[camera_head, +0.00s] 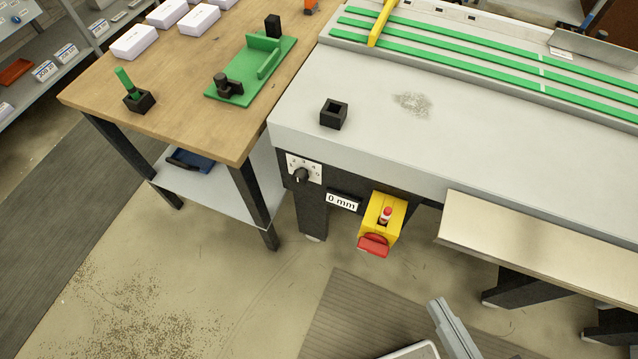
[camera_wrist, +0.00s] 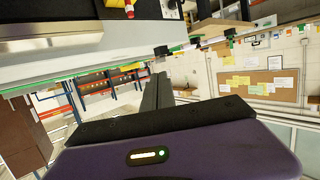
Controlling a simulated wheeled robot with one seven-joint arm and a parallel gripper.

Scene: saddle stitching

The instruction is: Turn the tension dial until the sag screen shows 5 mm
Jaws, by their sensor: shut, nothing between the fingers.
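The tension dial (camera_head: 301,174) is a dark knob on a white numbered plate, at the left end of the machine's front in the head view. The sag screen (camera_head: 342,202), below and right of the dial, reads 0 mm. My gripper (camera_wrist: 159,78) shows in the wrist view with its dark fingers together and nothing between them.
A yellow box with a red button and red flap (camera_head: 380,225) juts out right of the screen. A metal tray (camera_head: 540,245) sticks out further right. A wooden table (camera_head: 180,90) adjoins the machine at left. The floor before the dial is clear.

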